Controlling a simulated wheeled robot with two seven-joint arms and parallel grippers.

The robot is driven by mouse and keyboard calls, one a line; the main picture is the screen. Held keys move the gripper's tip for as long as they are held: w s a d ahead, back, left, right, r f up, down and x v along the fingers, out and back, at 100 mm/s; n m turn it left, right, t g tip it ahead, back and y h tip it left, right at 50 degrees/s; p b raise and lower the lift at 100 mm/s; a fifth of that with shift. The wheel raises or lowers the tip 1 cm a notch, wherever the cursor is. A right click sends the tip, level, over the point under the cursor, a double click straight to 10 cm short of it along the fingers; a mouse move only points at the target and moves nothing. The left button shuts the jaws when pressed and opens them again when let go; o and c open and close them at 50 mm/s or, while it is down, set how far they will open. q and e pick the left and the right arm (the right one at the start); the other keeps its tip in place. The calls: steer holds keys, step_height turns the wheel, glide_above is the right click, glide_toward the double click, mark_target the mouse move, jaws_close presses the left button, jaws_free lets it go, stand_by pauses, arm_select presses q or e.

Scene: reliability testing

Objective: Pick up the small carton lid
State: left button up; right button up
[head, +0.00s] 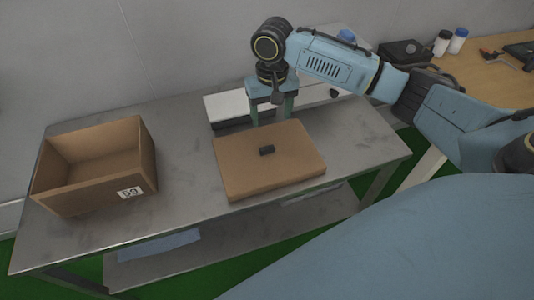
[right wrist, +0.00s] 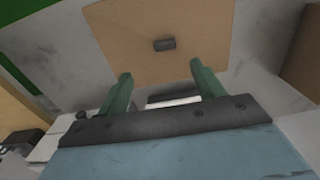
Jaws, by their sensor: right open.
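The carton lid (head: 245,177) is a flat brown cardboard piece lying on the grey metal table. A small dark block-shaped handle (head: 267,150) sits on its top near the middle. The lid also shows in the right wrist view (right wrist: 120,35), with the dark handle (right wrist: 164,44) ahead of the fingers. My right gripper (head: 271,118) is open and empty, above the lid's far edge and pointing down. Its two green fingers (right wrist: 158,85) are apart, with nothing between them. My left gripper is not in view.
An open, empty brown carton (head: 95,188) with a printed label stands on the left of the metal table (head: 190,150). A white and black flat item (head: 225,107) lies behind the lid. A wooden table (head: 490,85) at the right holds bottles and tools. Bare metal separates carton and lid.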

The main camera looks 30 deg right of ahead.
steer(key=b, duration=0.1)
glide_above(268, 149)
steer(key=f, duration=0.6)
steer(key=shift+s+d+f, duration=0.2)
steer(key=shift+d+f, duration=0.05)
steer(key=shift+d, duration=0.05)
steer(key=shift+f, duration=0.5)
steer(key=f, duration=0.1)
steer(key=f+b, duration=0.1)
steer(key=f, duration=0.1)
steer(key=f+b, duration=0.1)
steer(key=shift+w+a+f, duration=0.3)
steer(key=shift+a+f, duration=0.05)
steer(key=shift+f, duration=0.2)
steer(key=c, duration=0.7)
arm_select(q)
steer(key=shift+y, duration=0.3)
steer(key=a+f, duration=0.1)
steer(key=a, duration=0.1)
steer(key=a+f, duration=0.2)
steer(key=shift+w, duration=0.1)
arm_select(e)
steer(key=c, duration=0.4)
